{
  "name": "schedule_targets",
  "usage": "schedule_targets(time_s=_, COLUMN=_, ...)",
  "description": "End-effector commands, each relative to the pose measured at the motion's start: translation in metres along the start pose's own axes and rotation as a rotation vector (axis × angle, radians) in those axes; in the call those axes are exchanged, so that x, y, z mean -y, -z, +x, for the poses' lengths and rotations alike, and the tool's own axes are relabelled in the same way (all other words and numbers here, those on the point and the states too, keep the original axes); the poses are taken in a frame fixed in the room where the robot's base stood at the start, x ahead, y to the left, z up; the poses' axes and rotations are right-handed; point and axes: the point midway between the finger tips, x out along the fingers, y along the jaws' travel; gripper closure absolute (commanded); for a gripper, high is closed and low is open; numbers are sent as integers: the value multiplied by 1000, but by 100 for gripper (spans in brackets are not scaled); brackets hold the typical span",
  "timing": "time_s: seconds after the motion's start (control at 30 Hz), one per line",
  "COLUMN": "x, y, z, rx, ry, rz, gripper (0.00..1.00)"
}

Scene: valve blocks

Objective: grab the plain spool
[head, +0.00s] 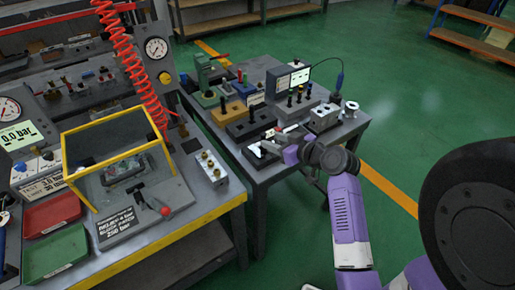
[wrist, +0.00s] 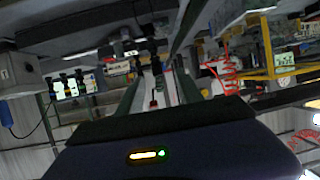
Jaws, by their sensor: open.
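Several dark upright spool-like pins (head: 299,94) stand in a grey block on the far table, below a lit screen. I cannot tell which one is the plain spool. A silver flanged piece (head: 351,108) stands at that table's right edge. The wrist picture is upside down.
A grey block with round ports (head: 323,117) stands right of the pins. Green and yellow blocks (head: 233,113) stand to the left. The nearer bench holds a yellow-framed guard (head: 112,150), a red tray (head: 50,214) and a green tray (head: 55,254). Green floor lies open at right.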

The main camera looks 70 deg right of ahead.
Motion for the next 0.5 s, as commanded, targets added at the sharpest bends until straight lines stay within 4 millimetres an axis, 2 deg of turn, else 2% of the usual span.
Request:
schedule_targets(time_s=0.27, x=-2, y=2, z=28, rx=0, ry=-2, rz=3, gripper=57)
schedule_targets(time_s=0.5, x=-4, y=0, z=60, rx=0, ry=-1, rz=3, gripper=57)
